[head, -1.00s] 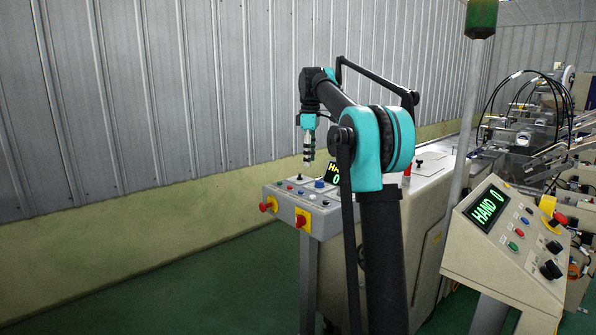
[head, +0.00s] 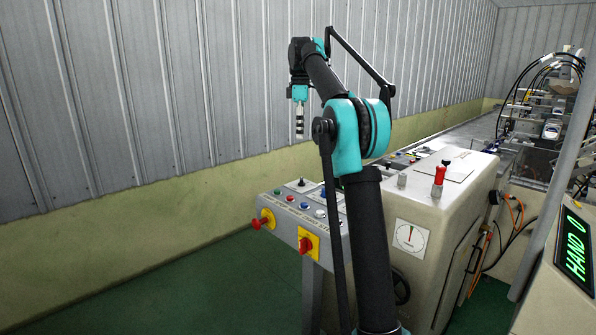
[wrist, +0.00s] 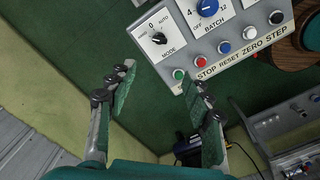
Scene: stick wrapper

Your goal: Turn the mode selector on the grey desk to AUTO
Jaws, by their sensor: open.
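The mode selector (wrist: 158,38) is a small black knob on a white plate marked HAND, 0 and AUTO, on the grey desk (wrist: 218,75) in the wrist view. Its pointer is too small to read surely. The knob also shows as a dark spot on the desk top (head: 301,183) in the head view. My gripper (wrist: 158,82) is open and empty, its two fingers spread in the wrist view. In the head view my gripper (head: 299,136) hangs pointing down above the desk, apart from the knob.
Beside the selector is a blue BATCH knob (wrist: 208,8); a row of buttons includes green (wrist: 178,75) and red (wrist: 201,61). Red knobs on yellow plates (head: 306,245) stick out in front. A display (head: 575,245) reads HAND 0. Green floor lies open at left.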

